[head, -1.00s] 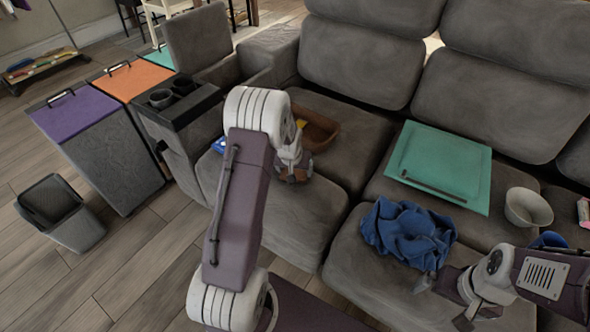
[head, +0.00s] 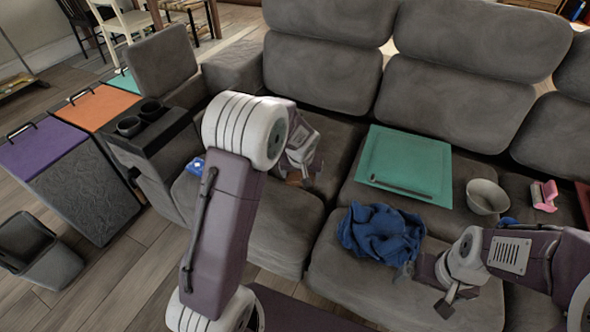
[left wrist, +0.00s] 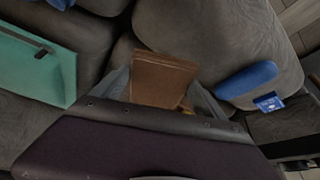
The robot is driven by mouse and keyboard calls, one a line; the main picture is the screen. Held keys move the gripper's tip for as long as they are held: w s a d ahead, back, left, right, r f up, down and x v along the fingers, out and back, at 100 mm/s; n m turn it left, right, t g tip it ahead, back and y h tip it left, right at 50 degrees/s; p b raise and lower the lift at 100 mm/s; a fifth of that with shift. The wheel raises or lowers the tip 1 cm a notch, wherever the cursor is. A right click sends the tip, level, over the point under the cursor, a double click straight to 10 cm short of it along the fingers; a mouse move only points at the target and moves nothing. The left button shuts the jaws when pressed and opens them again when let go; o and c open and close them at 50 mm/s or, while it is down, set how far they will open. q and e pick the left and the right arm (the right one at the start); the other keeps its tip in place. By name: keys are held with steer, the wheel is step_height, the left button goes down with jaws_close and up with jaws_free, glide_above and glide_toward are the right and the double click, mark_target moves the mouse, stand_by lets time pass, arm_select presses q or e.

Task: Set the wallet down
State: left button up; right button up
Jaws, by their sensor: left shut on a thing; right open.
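A brown wallet (left wrist: 162,80) is held between the fingers of my left gripper (left wrist: 165,90) in the left wrist view. In the head view my left gripper (head: 298,172) is over the left sofa seat, and only a small brown part of the wallet (head: 296,181) shows below it. My arm hides much of that seat. I cannot tell whether the wallet touches anything beneath it. My right gripper (head: 426,289) is open and empty over the front of the middle seat.
The grey sofa (head: 275,232) holds a teal board (head: 408,160), a crumpled blue cloth (head: 380,233), a pale bowl (head: 487,196) and a pink item (head: 544,195). A blue object (left wrist: 246,79) lies near the left armrest. Bins and an empty basket (head: 38,250) stand left.

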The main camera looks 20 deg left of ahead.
mark_target(300, 175)
arm_select(q)
step_height(300, 175, up, 4)
steer(key=shift+w+a, duration=0.15)
steer(key=s+d+r+m+h, duration=0.1)
steer(key=s+d+m, duration=0.15)
steer(key=s, duration=1.05)
step_height(300, 175, up, 26)
steer(key=w+m+p, duration=0.1)
steer(key=p, duration=2.8)
steer(key=shift+w+a, duration=0.15)
steer(key=shift+w, duration=0.1)
steer(key=shift+r, duration=0.1)
steer(key=shift+s+n, duration=0.1)
steer(key=shift+n, duration=0.35)
